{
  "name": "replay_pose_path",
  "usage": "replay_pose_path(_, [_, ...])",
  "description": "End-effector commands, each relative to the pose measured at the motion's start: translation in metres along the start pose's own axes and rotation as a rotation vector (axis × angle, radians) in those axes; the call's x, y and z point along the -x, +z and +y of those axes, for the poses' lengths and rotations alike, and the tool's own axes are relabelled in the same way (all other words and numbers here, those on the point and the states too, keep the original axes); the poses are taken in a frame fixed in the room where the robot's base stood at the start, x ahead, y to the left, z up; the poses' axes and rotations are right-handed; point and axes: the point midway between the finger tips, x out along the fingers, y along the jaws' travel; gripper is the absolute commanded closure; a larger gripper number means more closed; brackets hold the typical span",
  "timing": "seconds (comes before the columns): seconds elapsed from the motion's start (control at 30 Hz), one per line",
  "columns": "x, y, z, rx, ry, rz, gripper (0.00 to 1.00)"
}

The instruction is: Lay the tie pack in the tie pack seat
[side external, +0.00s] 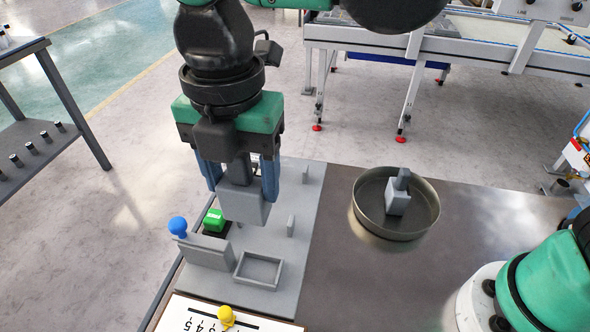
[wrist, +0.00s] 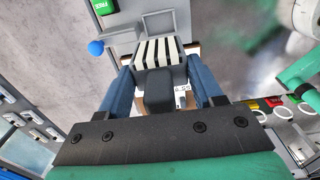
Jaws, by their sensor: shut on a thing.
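My gripper (side external: 241,193) is shut on a grey block with a narrower grip, which I take to be the tie pack (side external: 246,208). It hangs upright between the blue fingers, above the grey board. In the wrist view, the tie pack (wrist: 160,52) shows a black-and-white striped face beyond its dark grip, between the fingers (wrist: 160,75). A shallow rectangular grey frame (side external: 240,276), apparently the tie pack seat, looks empty.
A blue ball knob (side external: 178,225) and a green FREE sign (side external: 214,219) stand left of the frame. A yellow knob (side external: 227,316) sits on a numbered plate in front. A round pan (side external: 430,212) holds another grey block (side external: 397,201). The dark table (side external: 345,280) between is clear.

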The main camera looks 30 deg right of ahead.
Motion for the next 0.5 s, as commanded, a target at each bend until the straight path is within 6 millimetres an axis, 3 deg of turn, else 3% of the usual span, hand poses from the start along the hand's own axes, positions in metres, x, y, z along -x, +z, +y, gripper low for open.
replay_pose_path(0.5, [-0.048,0.0,0.001,-0.001,0.0,0.0,0.96])
